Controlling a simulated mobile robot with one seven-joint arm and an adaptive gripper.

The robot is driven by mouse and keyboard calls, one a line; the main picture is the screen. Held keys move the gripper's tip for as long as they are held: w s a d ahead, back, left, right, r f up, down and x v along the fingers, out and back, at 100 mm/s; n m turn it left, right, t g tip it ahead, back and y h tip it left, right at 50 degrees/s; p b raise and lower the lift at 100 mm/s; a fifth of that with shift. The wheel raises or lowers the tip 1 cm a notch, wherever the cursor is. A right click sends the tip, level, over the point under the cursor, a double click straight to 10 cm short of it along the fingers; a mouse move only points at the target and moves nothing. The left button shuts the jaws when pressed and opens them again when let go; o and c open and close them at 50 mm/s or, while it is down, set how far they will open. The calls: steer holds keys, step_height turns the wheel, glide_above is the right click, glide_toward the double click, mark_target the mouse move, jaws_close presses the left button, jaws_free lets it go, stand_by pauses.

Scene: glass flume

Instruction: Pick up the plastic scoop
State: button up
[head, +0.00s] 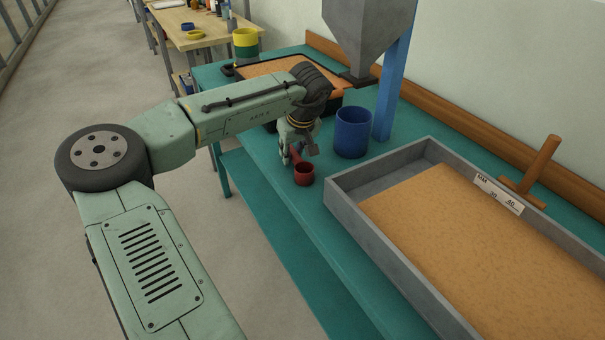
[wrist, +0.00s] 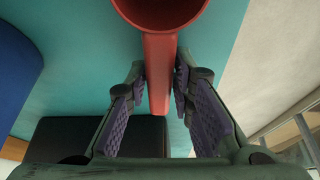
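The red plastic scoop (head: 304,174) is a small cup with a handle, near the front edge of the teal bench. My gripper (head: 296,152) is above and beside it, pointing down at the handle. In the wrist view the scoop's round cup (wrist: 160,8) is cut off by the top edge, and its straight handle (wrist: 158,75) runs down between my fingertips (wrist: 160,88). The fingers are apart, one on each side of the handle, with narrow gaps seeming to show. The cup looks upright; whether its base touches the bench is hard to tell.
A blue cup (head: 352,133) stands right of my gripper. A grey sand-filled tray (head: 350,211) lies to the right, close to the scoop. A black tray of orange sand (head: 344,97) is behind my arm. A grey hopper (head: 367,35) and blue post (head: 394,80) rise behind.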

jaws_close()
steer(key=shift+r, duration=0.1)
